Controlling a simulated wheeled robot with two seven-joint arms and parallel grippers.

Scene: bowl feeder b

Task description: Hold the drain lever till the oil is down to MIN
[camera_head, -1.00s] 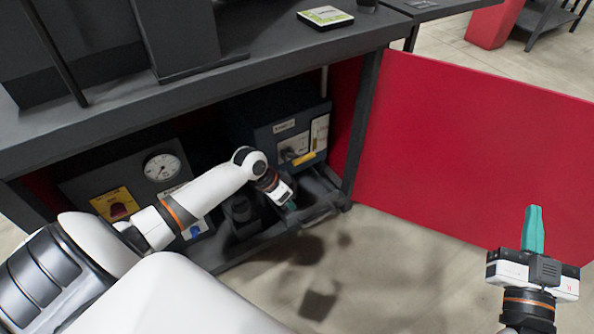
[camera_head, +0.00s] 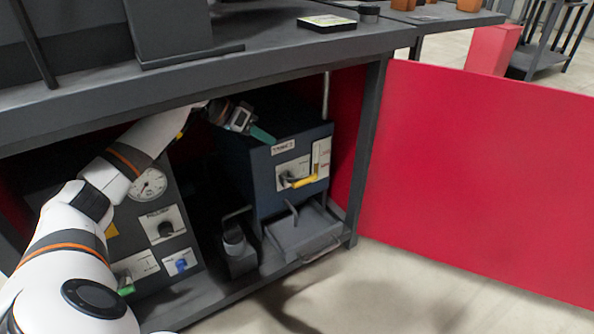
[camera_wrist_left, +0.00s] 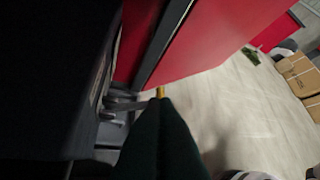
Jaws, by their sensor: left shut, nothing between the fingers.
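A blue-grey tank box (camera_head: 262,165) stands inside the cabinet under the bench. On its front are a yellow-handled lever (camera_head: 304,181) and, above it, a pale upright sight strip (camera_head: 316,160). The oil level and any MIN mark are too small to read. My left gripper (camera_head: 262,135) has teal fingers, is shut and empty, and is at the box's upper left, above and left of the lever and apart from it. In the left wrist view the shut fingers (camera_wrist_left: 160,125) show dark, with a small yellow tip, probably the lever (camera_wrist_left: 160,91), beyond them. My right gripper is not in view.
A red cabinet door (camera_head: 470,170) hangs open at the right. A grey tray (camera_head: 305,235) lies under the box, with a dark cup (camera_head: 234,242) left of it. A panel with a dial (camera_head: 150,184) stands at left. The bench top (camera_head: 280,60) is above my arm.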

